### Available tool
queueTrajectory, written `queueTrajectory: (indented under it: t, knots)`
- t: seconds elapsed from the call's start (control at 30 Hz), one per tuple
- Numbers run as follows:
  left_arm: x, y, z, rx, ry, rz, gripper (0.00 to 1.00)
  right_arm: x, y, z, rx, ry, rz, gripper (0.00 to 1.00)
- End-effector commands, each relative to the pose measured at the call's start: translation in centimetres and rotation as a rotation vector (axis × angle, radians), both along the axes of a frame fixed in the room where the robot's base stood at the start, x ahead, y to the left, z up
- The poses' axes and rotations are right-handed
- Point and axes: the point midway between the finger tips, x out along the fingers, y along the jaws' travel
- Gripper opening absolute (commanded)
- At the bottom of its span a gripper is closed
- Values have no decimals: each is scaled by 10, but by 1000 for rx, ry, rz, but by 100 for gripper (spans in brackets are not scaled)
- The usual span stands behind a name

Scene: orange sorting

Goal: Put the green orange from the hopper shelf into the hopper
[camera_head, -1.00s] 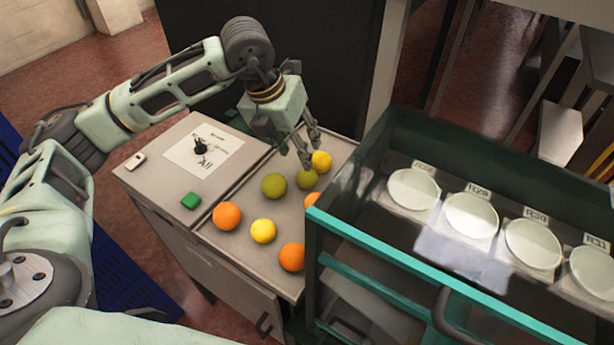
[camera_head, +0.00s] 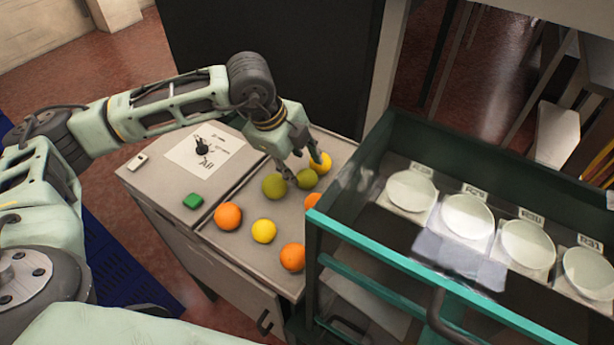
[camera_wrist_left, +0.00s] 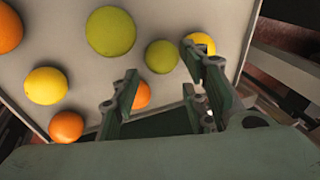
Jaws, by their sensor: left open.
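Two green oranges lie on the light shelf (camera_head: 236,247): a larger one (camera_head: 275,187) and a smaller one (camera_head: 307,179). In the left wrist view they are the larger green orange (camera_wrist_left: 110,31) and the smaller green orange (camera_wrist_left: 161,56). My left gripper (camera_head: 303,164) is open and empty, its fingers pointing down close over the smaller green orange. In the left wrist view the open fingers (camera_wrist_left: 160,87) lie below that orange in the picture. I cannot tell whether they touch it. My right gripper is not in view.
Orange and yellow fruit share the shelf, including a yellow one (camera_head: 321,163) close beside a finger. A green-walled bin (camera_head: 420,258) with white round dishes (camera_head: 466,216) stands at the right. A panel with a knob (camera_head: 201,147) and green button (camera_head: 193,201) is left.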

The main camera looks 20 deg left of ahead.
Motion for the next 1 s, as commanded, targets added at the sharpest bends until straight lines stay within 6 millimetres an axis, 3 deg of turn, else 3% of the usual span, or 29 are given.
queueTrajectory:
  t: [0.23,0.4,0.67,1.0]
  knots:
    - [7,-3,-28,2,4,-1,41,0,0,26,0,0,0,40]
    - [13,-7,-50,1,1,-2,41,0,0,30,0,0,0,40]
    - [14,-7,-55,2,-1,-3,41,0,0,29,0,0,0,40]
    - [14,-7,-55,2,-1,-3,13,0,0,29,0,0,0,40]
